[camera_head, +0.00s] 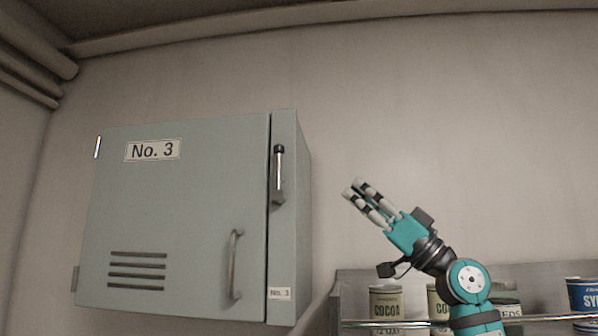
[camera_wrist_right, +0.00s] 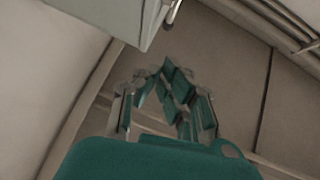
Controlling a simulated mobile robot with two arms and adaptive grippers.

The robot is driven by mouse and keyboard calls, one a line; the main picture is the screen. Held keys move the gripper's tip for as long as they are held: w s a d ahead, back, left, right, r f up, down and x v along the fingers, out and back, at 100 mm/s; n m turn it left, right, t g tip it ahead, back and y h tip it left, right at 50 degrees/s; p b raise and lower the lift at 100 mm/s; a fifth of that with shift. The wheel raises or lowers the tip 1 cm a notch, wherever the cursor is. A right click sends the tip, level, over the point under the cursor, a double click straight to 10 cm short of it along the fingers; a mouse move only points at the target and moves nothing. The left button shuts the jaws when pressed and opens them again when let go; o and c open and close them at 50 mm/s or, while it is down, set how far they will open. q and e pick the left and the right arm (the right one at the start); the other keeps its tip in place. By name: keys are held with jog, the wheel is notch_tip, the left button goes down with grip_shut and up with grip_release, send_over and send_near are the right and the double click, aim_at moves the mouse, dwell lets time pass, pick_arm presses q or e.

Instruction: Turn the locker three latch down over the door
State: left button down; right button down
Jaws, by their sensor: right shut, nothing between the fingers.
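The grey-green locker No. 3 (camera_head: 200,215) hangs on the wall at the left in the head view, its door looking closed. Its latch (camera_head: 279,172) is a metal bar with a black knob, on the narrow strip right of the door. The bar stands upright, knob at the top and pivot at the bottom, and does not cross the door. My right gripper (camera_head: 356,188) is shut and empty, to the right of the locker and apart from the latch. Its fingers (camera_wrist_right: 172,85) also show in the right wrist view, with a locker corner (camera_wrist_right: 120,15) above them. My left gripper is out of view.
A curved door handle (camera_head: 234,265) sticks out low on the door. Below my right arm a shelf with a metal rail (camera_head: 555,318) holds a cocoa tin (camera_head: 385,302) and several other tins. The wall above and right of the locker is bare.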

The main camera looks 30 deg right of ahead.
aim_at(279, 173)
jog(key=shift+w, duration=0.1)
jog(key=w+a+f+p+x, duration=0.1)
jog(key=f+p+x, duration=0.1)
jog(key=p+x, duration=0.5)
jog(key=x, duration=0.6)
jog(key=shift+w+a, duration=0.15)
jog(key=shift+w, duration=0.05)
jog(key=shift+f, duration=0.1)
